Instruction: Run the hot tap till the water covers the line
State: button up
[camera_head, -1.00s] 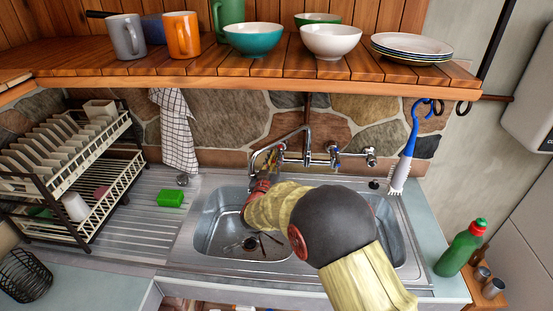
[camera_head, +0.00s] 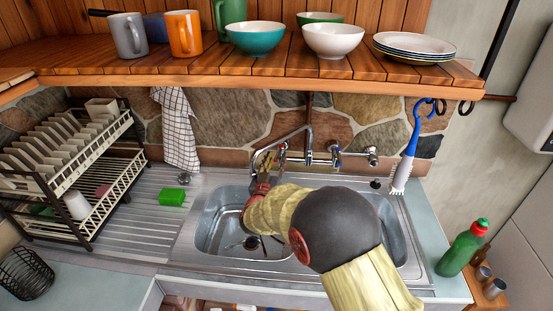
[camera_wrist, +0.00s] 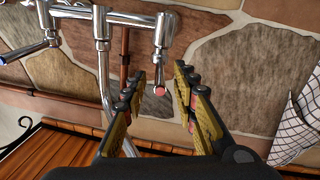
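The chrome mixer tap (camera_head: 309,140) is on the wall above the steel sink (camera_head: 214,225), its bent spout reaching left over the basin. The hot tap handle (camera_wrist: 160,90), a slim chrome lever with a red end, shows in the wrist view. My gripper (camera_wrist: 168,82) is open around it, one finger on each side, with visible gaps. In the head view my gripper (camera_head: 275,160) is at the left end of the mixer, and my arm hides part of the basin. The cold handle (camera_head: 335,150) has a blue mark. No running water or line can be made out.
A wooden shelf (camera_head: 260,82) with mugs, bowls and plates overhangs the tap. A checked towel (camera_head: 178,130) hangs left; a blue-handled brush (camera_head: 408,155) hangs right. A green sponge (camera_head: 172,197) and dish rack (camera_head: 75,170) are left; a green bottle (camera_head: 463,250) stands right.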

jog(key=s+a, duration=0.1)
jog(key=s, duration=0.9)
jog(key=shift+a, duration=0.3)
